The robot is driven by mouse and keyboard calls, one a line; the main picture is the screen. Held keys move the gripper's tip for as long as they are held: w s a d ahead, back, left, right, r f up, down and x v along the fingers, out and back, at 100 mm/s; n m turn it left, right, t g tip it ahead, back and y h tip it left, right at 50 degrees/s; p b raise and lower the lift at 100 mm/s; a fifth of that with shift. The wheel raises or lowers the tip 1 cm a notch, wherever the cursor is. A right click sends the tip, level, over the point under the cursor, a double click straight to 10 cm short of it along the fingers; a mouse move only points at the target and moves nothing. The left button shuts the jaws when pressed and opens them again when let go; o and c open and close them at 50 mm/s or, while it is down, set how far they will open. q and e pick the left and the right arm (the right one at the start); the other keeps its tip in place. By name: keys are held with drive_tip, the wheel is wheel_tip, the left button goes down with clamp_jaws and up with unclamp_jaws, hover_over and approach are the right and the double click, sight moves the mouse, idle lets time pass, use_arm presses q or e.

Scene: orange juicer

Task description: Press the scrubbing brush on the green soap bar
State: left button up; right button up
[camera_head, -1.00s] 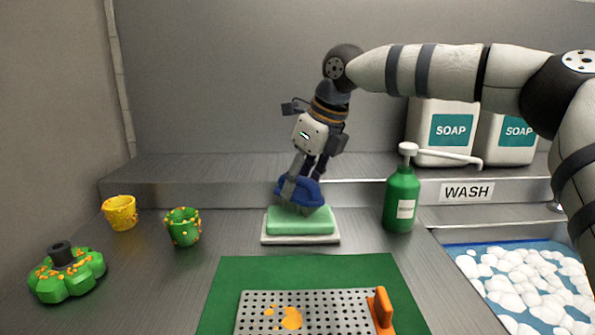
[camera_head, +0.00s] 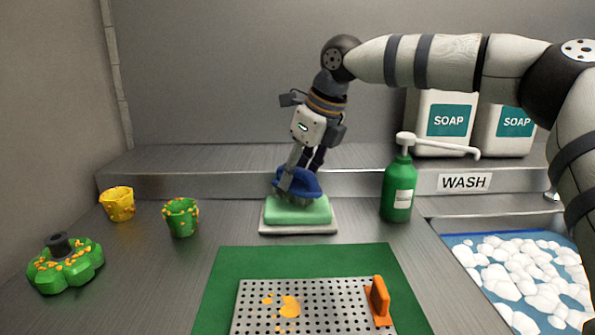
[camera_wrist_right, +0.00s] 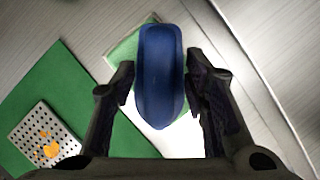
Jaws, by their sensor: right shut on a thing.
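The blue scrubbing brush (camera_head: 297,183) is in my right gripper (camera_head: 288,182), bristles down, directly over the green soap bar (camera_head: 298,210). The bristles look to be at the bar's top face; whether they press on it I cannot tell. The soap bar lies on a pale tray (camera_head: 297,231) on the steel counter. In the right wrist view, the brush (camera_wrist_right: 160,75) sits between the two dark fingers of the right gripper (camera_wrist_right: 158,85), with the soap bar (camera_wrist_right: 127,45) partly hidden behind it. My left gripper is not in view.
A green pump bottle (camera_head: 398,190) stands right of the soap. A yellow cup (camera_head: 117,204), a green cup (camera_head: 181,217) and a green lobed part (camera_head: 65,265) stand left. A perforated plate (camera_head: 330,300) lies on a green mat (camera_head: 235,262) in front. A foamy sink (camera_head: 520,275) is at right.

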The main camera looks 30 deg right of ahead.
sight(297, 168)
drive_tip(key=shift+f, duration=0.4)
idle(0.6)
wheel_tip(297, 168, up, 3)
drive_tip(key=shift+f+p, duration=0.1)
drive_tip(key=shift+p, duration=0.35)
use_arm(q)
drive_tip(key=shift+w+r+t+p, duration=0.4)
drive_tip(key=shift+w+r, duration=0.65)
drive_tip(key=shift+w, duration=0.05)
use_arm(e)
drive_tip(key=shift+r, duration=2.15)
